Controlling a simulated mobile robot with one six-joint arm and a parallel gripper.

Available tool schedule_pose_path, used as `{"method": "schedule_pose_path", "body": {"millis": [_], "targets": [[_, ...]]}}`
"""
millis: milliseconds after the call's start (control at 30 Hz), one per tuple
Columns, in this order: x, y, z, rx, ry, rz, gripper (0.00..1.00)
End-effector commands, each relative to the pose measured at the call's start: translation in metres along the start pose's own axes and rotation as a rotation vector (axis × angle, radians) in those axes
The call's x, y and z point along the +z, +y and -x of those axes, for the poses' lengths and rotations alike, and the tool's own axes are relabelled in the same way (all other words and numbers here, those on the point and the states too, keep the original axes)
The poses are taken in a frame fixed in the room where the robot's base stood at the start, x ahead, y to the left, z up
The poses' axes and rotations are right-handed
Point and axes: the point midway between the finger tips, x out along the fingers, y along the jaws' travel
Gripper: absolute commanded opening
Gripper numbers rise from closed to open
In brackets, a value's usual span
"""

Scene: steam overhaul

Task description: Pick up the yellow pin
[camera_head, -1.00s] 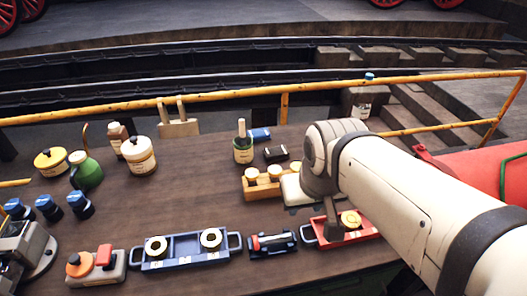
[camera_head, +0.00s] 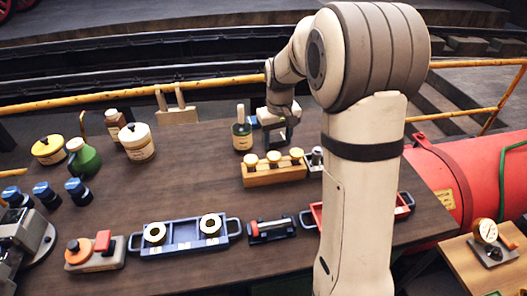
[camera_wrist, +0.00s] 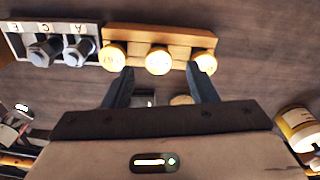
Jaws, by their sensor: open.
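A wooden rack (camera_head: 274,174) holds three upright pins with pale yellow round tops, the middle one (camera_head: 274,157) among them. The rack (camera_wrist: 180,35) also shows at the top of the wrist view, with its middle pin (camera_wrist: 158,61) roughly between my fingertips in the picture. I cannot tell which pin is the yellow one meant. My gripper (camera_head: 277,140) is over the table behind the rack. In the wrist view my gripper (camera_wrist: 160,71) is open, its two fingers apart with nothing held. A small tan round thing (camera_wrist: 181,100) shows low between the fingers, partly hidden.
A blue tray (camera_head: 185,238), a small dark engine (camera_head: 271,230) and a red tray (camera_head: 402,207) lie in front. My arm hides part of the right side.

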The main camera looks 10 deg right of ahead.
Motion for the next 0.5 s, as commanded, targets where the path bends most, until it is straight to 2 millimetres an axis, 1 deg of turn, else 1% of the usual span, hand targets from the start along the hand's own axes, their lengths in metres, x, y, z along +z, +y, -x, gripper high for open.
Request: {"method": "schedule_pose_path", "body": {"millis": [33, 100, 200, 500], "targets": [[-0.01, 0.002, -0.012, -0.003, -0.014, 0.007, 0.52], [-0.019, 0.003, -0.023, -0.005, -0.025, 0.015, 0.52], [-0.026, 0.005, -0.033, -0.007, -0.034, 0.022, 0.52], [-0.028, 0.005, -0.064, -0.008, -0.04, 0.023, 0.52]]}}
